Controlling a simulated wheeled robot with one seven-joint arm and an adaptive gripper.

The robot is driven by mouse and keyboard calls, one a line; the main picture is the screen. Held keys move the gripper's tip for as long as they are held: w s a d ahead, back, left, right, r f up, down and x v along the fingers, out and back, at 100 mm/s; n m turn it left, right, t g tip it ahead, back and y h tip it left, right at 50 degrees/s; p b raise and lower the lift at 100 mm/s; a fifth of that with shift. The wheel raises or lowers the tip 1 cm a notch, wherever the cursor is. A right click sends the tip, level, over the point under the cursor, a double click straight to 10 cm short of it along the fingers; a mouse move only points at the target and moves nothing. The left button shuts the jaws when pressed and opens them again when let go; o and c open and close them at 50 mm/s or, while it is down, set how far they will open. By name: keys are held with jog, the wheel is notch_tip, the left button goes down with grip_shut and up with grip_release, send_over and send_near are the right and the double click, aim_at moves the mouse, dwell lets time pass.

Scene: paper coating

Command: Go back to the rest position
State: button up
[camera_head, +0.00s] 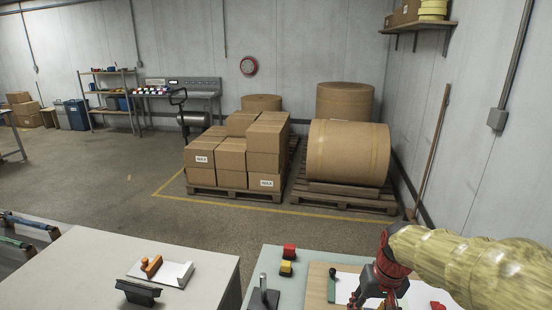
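My gripper (372,298) is at the lower right, at the end of my arm in its yellowish sleeve. It points down over a light board (317,288) and a white sheet (346,286) on a pale green table (262,262). The fingertips run into the bottom edge of the picture, so I cannot tell whether they are open or shut, or whether they touch anything.
A dark green-handled tool (332,284) lies beside my gripper. A grey table (90,265) is further left. Pallets of boxes (232,155) and rolls (348,152) stand behind.

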jog(key=s+a+r+t, duration=0.1)
jog(key=s+r+t, duration=0.1)
jog(key=s+r, duration=0.3)
jog(key=s+a+r+t, duration=0.2)
jog(key=s+r, duration=0.3)
jog(key=s, duration=0.7)
jog(key=shift+s+a+n+h, duration=0.2)
jog(key=shift+s+n+h, duration=0.1)
jog(key=shift+n+h, duration=0.1)
jog(key=shift+c, duration=0.4)
dwell(0.5)
